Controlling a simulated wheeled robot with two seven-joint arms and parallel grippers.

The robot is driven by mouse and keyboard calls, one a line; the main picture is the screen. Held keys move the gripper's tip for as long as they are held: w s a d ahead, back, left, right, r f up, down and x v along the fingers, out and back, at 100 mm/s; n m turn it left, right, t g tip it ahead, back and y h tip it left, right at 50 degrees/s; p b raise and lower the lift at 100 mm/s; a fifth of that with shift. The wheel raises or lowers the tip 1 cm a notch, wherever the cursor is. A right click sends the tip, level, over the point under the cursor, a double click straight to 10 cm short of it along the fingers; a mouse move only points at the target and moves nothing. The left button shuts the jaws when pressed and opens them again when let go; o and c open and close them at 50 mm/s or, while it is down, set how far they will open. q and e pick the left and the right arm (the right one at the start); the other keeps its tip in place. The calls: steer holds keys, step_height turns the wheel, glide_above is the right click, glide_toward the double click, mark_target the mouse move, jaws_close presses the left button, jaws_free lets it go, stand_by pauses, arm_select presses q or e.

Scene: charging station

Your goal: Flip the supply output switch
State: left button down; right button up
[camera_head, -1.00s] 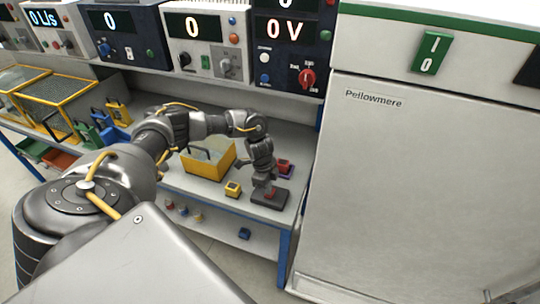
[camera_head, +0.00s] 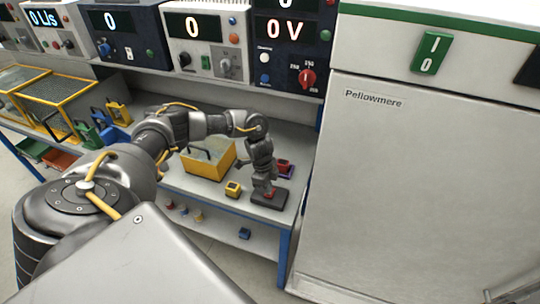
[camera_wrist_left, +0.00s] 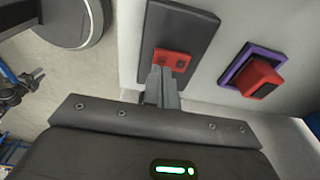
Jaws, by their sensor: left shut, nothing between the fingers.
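A dark plate with a red rocker (camera_wrist_left: 171,61) lies on the bench, below and in front of my left gripper in the left wrist view. The plate (camera_head: 268,202) also shows in the head view. My left gripper (camera_wrist_left: 163,78) is shut and empty. Its fingertips overlap the near edge of the red rocker; I cannot tell whether they touch it. A red block switch on a purple base (camera_wrist_left: 258,78) sits to the right, apart from the fingers. A green switch marked I and O (camera_head: 431,52) is on the white cabinet. No label shows which is the supply output switch. My right gripper is out of view.
A yellow bin (camera_head: 208,160) and a small yellow box (camera_head: 232,189) stand left of my gripper on the bench. Instruments with displays reading 0 line the shelf above, one with a red knob (camera_head: 307,78). A large white cabinet (camera_head: 420,180) stands close on the right.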

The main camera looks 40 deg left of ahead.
arm_select(q)
steer(key=shift+f+b, duration=0.55)
steer(key=shift+f, duration=0.3)
stand_by(0.6)
steer(key=shift+r, duration=0.15)
step_height(320, 180, up, 7)
steer(key=p, duration=0.7)
stand_by(0.4)
